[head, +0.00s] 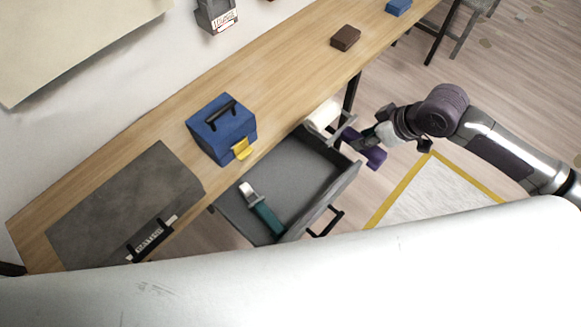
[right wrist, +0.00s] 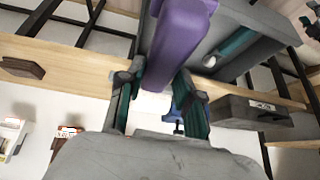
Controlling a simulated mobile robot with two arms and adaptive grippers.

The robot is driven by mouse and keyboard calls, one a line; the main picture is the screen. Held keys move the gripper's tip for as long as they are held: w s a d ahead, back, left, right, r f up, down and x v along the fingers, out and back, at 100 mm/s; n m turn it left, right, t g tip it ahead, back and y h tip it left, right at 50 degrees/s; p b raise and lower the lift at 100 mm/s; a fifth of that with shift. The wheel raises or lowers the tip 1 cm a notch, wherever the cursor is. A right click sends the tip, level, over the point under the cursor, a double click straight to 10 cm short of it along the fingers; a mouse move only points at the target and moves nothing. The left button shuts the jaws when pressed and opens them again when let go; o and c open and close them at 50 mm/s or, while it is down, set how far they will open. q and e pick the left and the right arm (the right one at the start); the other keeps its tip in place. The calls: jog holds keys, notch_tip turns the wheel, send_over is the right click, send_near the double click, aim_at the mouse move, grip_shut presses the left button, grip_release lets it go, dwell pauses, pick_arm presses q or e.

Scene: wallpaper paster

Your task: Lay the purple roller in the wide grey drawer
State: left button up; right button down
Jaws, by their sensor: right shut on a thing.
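The purple roller (head: 374,157) is in my right gripper (head: 384,134), held up beside the right side of the drawer in the head view. In the right wrist view the purple roller (right wrist: 180,40) reaches up from between the two fingers of my right gripper (right wrist: 160,100), which are shut on it. The wide grey drawer (head: 299,165) is pulled open below the table edge. A tool with a teal handle (head: 265,220) and a pale head lies along its left side; the rest of its floor is bare. My left gripper is not in view.
A blue box (head: 222,130) with a yellow latch stands on the wooden table (head: 290,75) above the drawer. A pale cylinder (head: 322,115) is near the drawer's far corner. A brown block (head: 345,38) sits farther along.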

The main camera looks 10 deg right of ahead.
jog(key=w+a+f+p, duration=0.2)
jog(key=a+f, duration=0.8)
jog(key=shift+a+f, duration=0.15)
jog(key=shift+a, duration=0.05)
jog(key=shift+s+f, duration=0.1)
jog(key=shift+f, duration=0.2)
jog(key=shift+f, duration=0.25)
jog(key=c, duration=1.1)
grip_release()
jog(key=o, duration=0.3)
jog(key=shift+f, duration=0.1)
jog(key=shift+o, duration=0.2)
